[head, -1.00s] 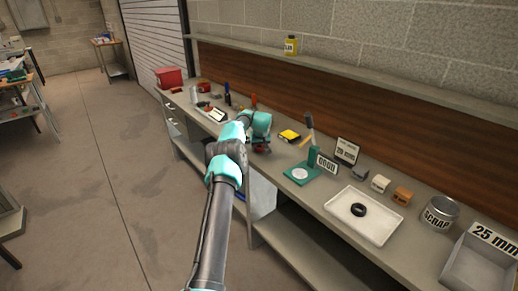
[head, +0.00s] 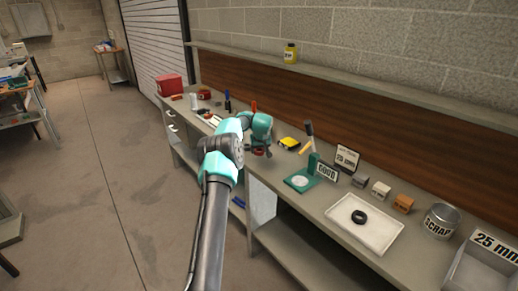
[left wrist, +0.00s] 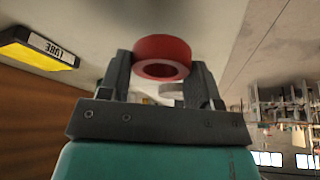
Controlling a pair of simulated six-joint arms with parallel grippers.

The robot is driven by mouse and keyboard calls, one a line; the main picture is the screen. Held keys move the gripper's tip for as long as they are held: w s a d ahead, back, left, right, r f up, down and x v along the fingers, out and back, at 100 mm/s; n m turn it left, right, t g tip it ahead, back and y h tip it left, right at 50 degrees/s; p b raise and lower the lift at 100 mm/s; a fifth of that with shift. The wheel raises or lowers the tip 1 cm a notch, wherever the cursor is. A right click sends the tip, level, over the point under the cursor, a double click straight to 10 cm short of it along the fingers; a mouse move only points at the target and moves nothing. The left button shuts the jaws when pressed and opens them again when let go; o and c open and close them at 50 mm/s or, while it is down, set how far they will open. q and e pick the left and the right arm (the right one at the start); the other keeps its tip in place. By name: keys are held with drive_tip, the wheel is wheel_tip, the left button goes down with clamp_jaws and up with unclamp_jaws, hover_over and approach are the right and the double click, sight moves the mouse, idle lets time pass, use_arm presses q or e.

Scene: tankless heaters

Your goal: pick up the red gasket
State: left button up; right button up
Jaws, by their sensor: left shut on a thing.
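The red gasket (left wrist: 162,48) is a thick ring held between the two fingertips of my left gripper (left wrist: 160,82) in the left wrist view. The gripper is shut on it, and the ring's hole shows below its front rim. In the head view my left gripper (head: 258,153) is over the workbench, with the red gasket small and partly hidden at its tips. I cannot tell exactly how far above the bench it is. My right gripper is not in view.
A yellow box (head: 289,143) lies just right of the gripper. Further right are a green stand (head: 301,181), a white tray (head: 344,226) with a black ring (head: 360,217), small blocks, a SCRAP can (head: 441,221) and a grey bin. A shelf runs above.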

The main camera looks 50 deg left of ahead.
use_arm(q)
drive_tip(key=s+d+r, duration=0.1)
drive_tip(key=s+d, duration=0.8)
drive_tip(key=d, duration=0.1)
drive_tip(key=shift+r, duration=0.15)
drive_tip(key=shift+d, duration=0.1)
idle(0.3)
drive_tip(key=d, duration=0.4)
drive_tip(key=d+m, duration=0.1)
drive_tip(key=d, duration=0.3)
drive_tip(key=d+r+m, duration=0.1)
drive_tip(key=d, duration=0.3)
drive_tip(key=shift+w+d+t, duration=0.1)
drive_tip(key=shift+t, duration=0.2)
drive_tip(key=s+d+m+h, duration=0.1)
drive_tip(key=s+d+m, duration=0.1)
drive_tip(key=d, duration=1.1)
drive_tip(key=shift+s+r+m+t, duration=0.3)
drive_tip(key=shift+s+r+t, duration=0.15)
drive_tip(key=shift+s, duration=0.3)
drive_tip(key=shift+a, duration=0.1)
hover_over(300, 179)
drive_tip(key=s, duration=0.1)
drive_tip(key=shift+s+d+f, duration=0.1)
drive_tip(key=shift+d+f, duration=0.35)
drive_tip(key=shift+f, duration=0.3)
drive_tip(key=shift+f, duration=1.75)
